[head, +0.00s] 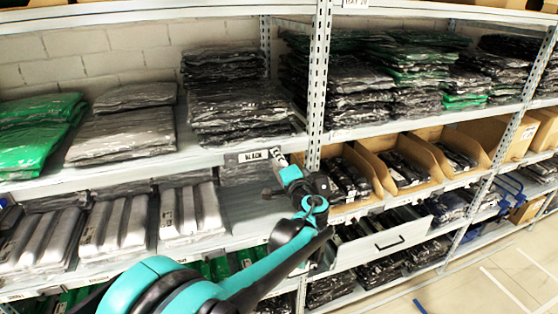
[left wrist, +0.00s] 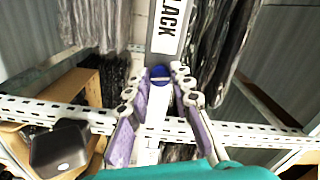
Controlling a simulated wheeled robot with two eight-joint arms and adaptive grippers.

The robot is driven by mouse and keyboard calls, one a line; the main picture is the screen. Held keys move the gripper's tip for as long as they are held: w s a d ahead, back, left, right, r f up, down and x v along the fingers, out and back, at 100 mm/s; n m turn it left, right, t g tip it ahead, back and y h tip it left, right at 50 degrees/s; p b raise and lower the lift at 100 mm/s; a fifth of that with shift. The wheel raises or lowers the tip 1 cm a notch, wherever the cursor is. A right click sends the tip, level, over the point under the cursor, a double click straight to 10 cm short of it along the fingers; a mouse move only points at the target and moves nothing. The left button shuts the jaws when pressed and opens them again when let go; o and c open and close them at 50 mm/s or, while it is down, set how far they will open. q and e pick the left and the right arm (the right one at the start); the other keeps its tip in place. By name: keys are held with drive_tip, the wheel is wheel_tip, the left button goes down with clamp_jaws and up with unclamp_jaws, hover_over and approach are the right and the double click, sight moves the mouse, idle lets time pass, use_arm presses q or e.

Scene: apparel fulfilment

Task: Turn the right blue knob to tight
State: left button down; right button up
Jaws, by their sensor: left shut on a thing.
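The blue knob (left wrist: 158,74) shows in the left wrist view, just below the white BLACK label (left wrist: 169,27). My left gripper (left wrist: 160,78) has its fingertips on either side of the knob and is shut on it. In the head view my left gripper (head: 279,158) reaches the shelf edge at the right end of the BLACK label (head: 253,156), beside the perforated upright. The knob is hidden there by the gripper. Only one blue knob can be made out. My right gripper is in neither view.
The perforated metal upright (head: 319,85) stands close to the right of my left gripper. Wrapped dark garments (head: 236,112) are stacked on the shelf above. Cardboard bins (head: 397,165) sit to the right.

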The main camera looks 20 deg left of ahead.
use_arm(q)
drive_tip(key=shift+m, duration=1.1)
drive_tip(key=c, duration=1.3)
unclamp_jaws()
drive_tip(key=shift+s+d, duration=0.1)
drive_tip(key=v, duration=1.1)
drive_tip(key=shift+s+d, duration=0.25)
drive_tip(key=shift+s, duration=0.05)
drive_tip(key=shift+a, duration=0.1)
